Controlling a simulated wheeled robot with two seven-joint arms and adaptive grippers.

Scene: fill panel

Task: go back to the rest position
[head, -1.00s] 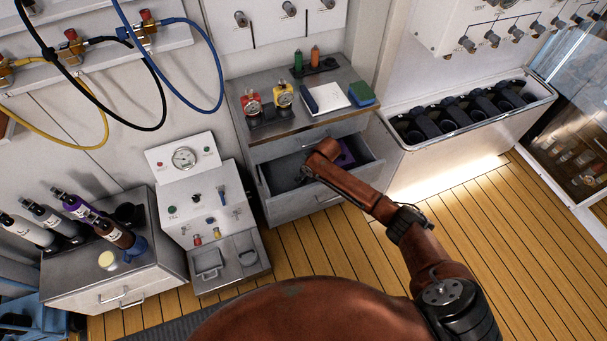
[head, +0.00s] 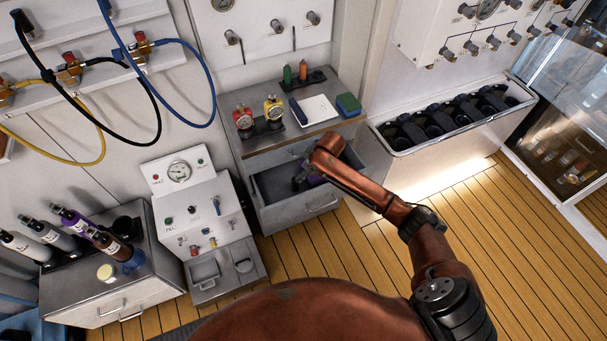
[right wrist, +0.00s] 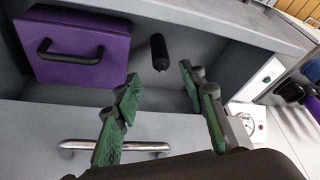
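My right arm reaches from the lower right in the head view, its forearm above the open drawer (head: 322,204) of the grey cabinet. The right gripper (right wrist: 158,82) has green fingers spread apart with nothing between them. In the right wrist view it is over the drawer and its front handle. A purple box (right wrist: 75,48) with a black handle lies in the drawer, beside a small black cylinder (right wrist: 160,52). In the head view the gripper is small and mostly hidden by the forearm. My left gripper is not in view.
The cabinet top (head: 270,85) holds red and yellow gauges, a white pad and a blue-green block. A white trough (head: 450,138) with black holders stands right. A gauge panel (head: 200,205) and a bottle rack stand left. Wooden floor (head: 385,240) in front is clear.

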